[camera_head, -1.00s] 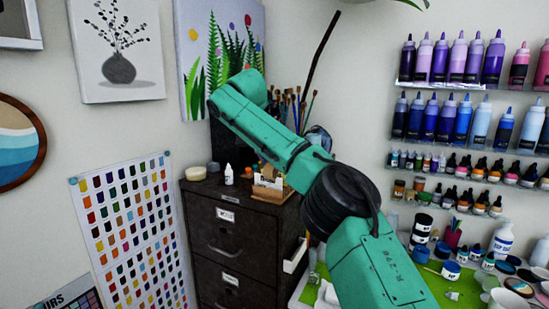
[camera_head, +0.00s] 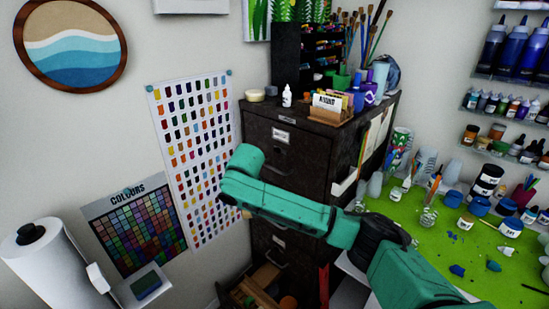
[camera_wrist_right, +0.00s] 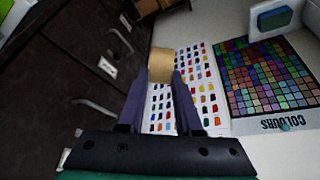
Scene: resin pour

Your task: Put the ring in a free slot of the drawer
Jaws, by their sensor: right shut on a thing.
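My right arm crosses the head view in front of the dark filing cabinet (camera_head: 290,160); its gripper is hidden there. In the right wrist view my right gripper (camera_wrist_right: 160,78) is shut on a tan, band-like piece, the ring (camera_wrist_right: 161,62), held at the fingertips. The ring's hole does not show. The bottom drawer (camera_head: 240,297) of the cabinet stands open at the lower edge of the head view, with wooden pieces in it. Part of it seems to show at the top of the wrist view. Its slots are mostly cut off or hidden. My left gripper is not in view.
A colour chart (camera_head: 135,230) and a swatch poster (camera_head: 195,150) are on the wall left of the cabinet. A paper roll (camera_head: 45,265) stands at lower left. Cabinet handles (camera_wrist_right: 95,107) stick out beside the gripper. A cluttered green worktable (camera_head: 455,250) is at right.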

